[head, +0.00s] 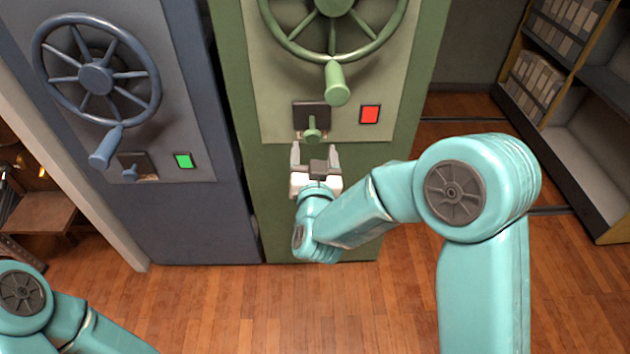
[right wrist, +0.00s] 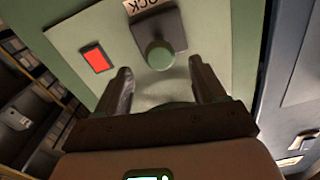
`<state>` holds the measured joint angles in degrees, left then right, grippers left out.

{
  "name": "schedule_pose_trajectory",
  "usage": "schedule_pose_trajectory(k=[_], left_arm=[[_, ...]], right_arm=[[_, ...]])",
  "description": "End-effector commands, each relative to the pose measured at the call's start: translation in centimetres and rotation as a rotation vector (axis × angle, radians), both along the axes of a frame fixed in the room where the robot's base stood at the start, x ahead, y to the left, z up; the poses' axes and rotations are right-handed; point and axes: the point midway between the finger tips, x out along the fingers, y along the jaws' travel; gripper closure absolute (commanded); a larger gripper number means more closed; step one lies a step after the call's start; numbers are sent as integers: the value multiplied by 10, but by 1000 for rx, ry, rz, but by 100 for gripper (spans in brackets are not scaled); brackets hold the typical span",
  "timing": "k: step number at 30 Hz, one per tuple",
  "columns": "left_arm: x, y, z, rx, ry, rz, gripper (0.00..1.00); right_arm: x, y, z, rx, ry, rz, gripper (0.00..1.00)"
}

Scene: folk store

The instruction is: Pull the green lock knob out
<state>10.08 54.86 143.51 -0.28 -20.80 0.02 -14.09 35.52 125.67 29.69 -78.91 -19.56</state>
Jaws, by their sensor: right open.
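The green lock knob (head: 312,131) sticks out from a dark square plate (head: 311,114) on the green cabinet's panel, below the large green handwheel (head: 333,20). In the right wrist view the round knob end (right wrist: 159,56) is ahead of the fingers, near the middle. My right gripper (head: 315,152) is open and empty, just below the knob in the head view. Its two fingers (right wrist: 162,80) are spread apart and the knob lies beyond their tips, roughly centred between them. My left arm shows at the lower left, but its gripper is out of view.
A red indicator (head: 370,114) is right of the knob. The wheel's handle (head: 337,84) hangs above it. A blue cabinet (head: 190,215) with its own wheel, knob and green indicator (head: 183,161) stands left. Shelving (head: 577,150) is at right. Wooden floor in front is clear.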

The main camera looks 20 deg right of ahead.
Motion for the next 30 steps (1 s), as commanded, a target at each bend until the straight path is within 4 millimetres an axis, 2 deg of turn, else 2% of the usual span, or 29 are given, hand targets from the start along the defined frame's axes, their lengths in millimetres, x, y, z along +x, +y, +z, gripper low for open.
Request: schedule_pose_trajectory(k=[1,6,12,18,30], left_arm=[[0,0,1,0,0,0,57],[0,0,1,0,0,0,57],[0,0,0,0,0,0,57],[0,0,0,0,0,0,57],[0,0,0,0,0,0,57]], right_arm=[[-14,6,1,-1,1,5,30],[-55,18,0,-2,2,6,30],[-87,26,0,-1,2,3,30],[-98,28,0,-1,0,0,30],[-97,28,0,0,1,0,30]])
